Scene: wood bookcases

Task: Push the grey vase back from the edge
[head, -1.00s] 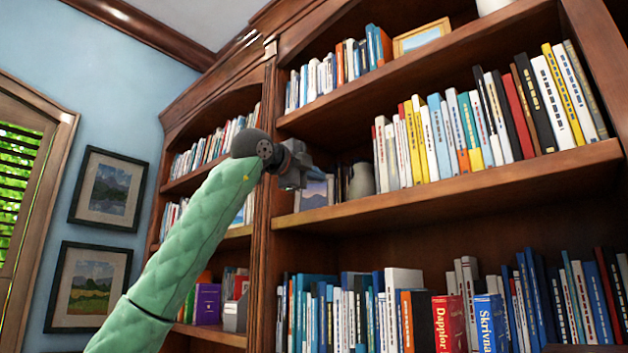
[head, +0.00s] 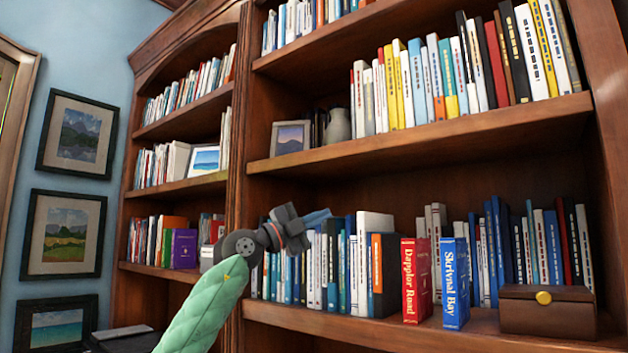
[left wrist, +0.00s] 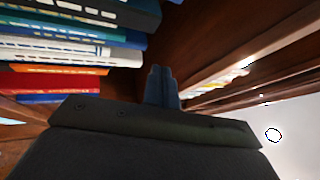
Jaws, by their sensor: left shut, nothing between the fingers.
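The grey vase (head: 337,126) stands upright on the middle shelf (head: 420,140) of the right bookcase. It is between a small framed picture and a row of upright books, and its base looks set back from the shelf's front edge. My left gripper (head: 318,217) is shut and empty, well below the vase and apart from it, in front of the lower shelf's books. Its closed fingers (left wrist: 160,88) show in the left wrist view, where the vase is not seen. My right gripper is not in view.
The framed picture (head: 290,138) stands left of the vase. Books (head: 375,265) fill much of the lower shelf behind my left gripper. A brown box (head: 547,312) sits at the lower right. The space in front of the shelves is open.

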